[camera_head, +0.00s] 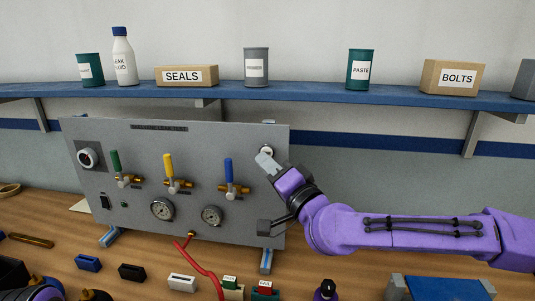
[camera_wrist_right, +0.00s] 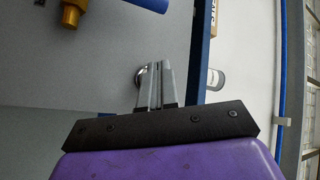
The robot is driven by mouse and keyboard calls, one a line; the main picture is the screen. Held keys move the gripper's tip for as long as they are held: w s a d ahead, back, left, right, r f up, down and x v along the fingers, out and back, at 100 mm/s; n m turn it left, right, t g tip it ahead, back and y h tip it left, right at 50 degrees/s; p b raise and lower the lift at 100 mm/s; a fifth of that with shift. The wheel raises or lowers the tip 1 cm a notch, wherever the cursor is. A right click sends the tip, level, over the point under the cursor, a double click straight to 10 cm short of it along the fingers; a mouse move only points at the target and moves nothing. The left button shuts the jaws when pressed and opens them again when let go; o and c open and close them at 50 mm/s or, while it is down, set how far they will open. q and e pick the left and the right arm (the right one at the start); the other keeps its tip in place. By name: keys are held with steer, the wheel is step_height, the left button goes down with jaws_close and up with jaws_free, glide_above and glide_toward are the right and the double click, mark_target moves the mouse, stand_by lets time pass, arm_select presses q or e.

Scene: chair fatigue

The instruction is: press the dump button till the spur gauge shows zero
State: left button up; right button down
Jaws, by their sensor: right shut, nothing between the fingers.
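A grey test panel (camera_head: 135,205) stands upright on the bench. My right gripper (camera_head: 265,160) is shut and empty, its fingertips at a small round pale fitting (camera_head: 266,149) near the panel's top right corner, apparently the dump button. In the wrist view the shut fingers (camera_wrist_right: 156,84) partly cover this round metallic fitting (camera_wrist_right: 140,76); I cannot tell whether they touch or press it. Two round dials, a left gauge (camera_head: 162,209) and a right gauge (camera_head: 212,215), sit low on the panel. Their needles are too small to read, and I cannot tell which is the spur gauge.
Green, yellow and blue valve handles (camera_head: 228,171) stick out from the panel. A red hose (camera_head: 203,269) runs from its lower edge. A blue shelf (camera_head: 310,95) with cans and boxes is above. Small blocks, including a blue one (camera_head: 88,263), lie on the bench (camera_head: 55,258).

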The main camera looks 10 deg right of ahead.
steer(key=shift+s+a, duration=0.3)
steer(key=shift+s, duration=0.45)
steer(key=shift+s+a, duration=0.35)
steer(key=shift+s, duration=0.45)
steer(key=shift+s+a, duration=0.3)
steer(key=shift+s, duration=0.45)
steer(key=shift+r, duration=0.1)
